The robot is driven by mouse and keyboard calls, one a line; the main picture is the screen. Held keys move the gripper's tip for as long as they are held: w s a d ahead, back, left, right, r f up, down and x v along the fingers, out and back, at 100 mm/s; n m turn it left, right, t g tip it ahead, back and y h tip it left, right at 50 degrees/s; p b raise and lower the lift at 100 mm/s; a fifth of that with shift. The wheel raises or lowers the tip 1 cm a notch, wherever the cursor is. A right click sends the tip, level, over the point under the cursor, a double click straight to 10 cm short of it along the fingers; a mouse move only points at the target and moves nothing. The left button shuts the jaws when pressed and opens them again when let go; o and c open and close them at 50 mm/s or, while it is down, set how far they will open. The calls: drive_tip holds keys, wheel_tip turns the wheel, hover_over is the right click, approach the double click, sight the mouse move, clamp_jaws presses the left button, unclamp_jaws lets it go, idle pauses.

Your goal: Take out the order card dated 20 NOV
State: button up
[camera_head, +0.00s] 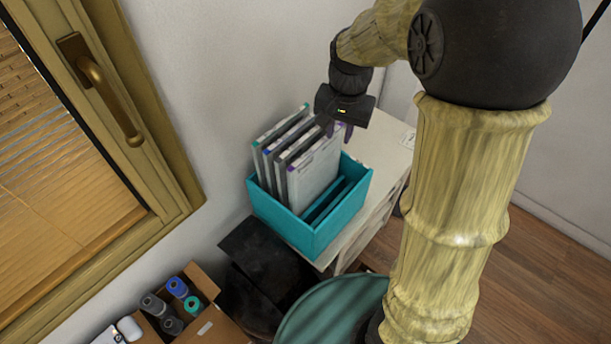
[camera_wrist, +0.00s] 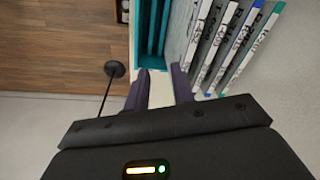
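Several order cards stand upright and side by side in a teal box. The front card (camera_head: 314,176) has a purple tab, and others behind it carry green and blue tabs. In the wrist view the cards (camera_wrist: 222,45) show handwriting along their top edges, too small and blurred for me to tell which reads 20 NOV. My gripper (camera_head: 339,129) is above the box, close to the upper right corner of the front card. In the wrist view its two fingers (camera_wrist: 161,82) are apart with no card between them, and the cards lie to their right.
The teal box (camera_head: 318,235) stands on a white cabinet (camera_head: 388,160), with empty slots in front of the cards. A window frame (camera_head: 165,150) and wall are at left. A cardboard box (camera_head: 222,325) with bottles and a round teal surface (camera_head: 325,315) are below.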

sight(305, 137)
drive_tip(key=w+a+r+m+g, duration=0.1)
drive_tip(key=w+a+r+m, duration=0.3)
drive_tip(key=w+a, duration=0.3)
drive_tip(key=shift+w+r, duration=0.55)
drive_tip(key=shift+w, duration=0.15)
drive_tip(key=shift+a+f, duration=0.1)
drive_tip(key=shift+a, duration=0.05)
wheel_tip(305, 137, down, 12)
drive_tip(key=shift+s+f+p, duration=0.1)
drive_tip(key=shift+p, duration=0.85)
drive_tip(key=shift+f+p, duration=1.1)
drive_tip(key=shift+f, duration=1.45)
drive_tip(key=shift+s, duration=0.1)
drive_tip(key=shift+c, duration=0.5)
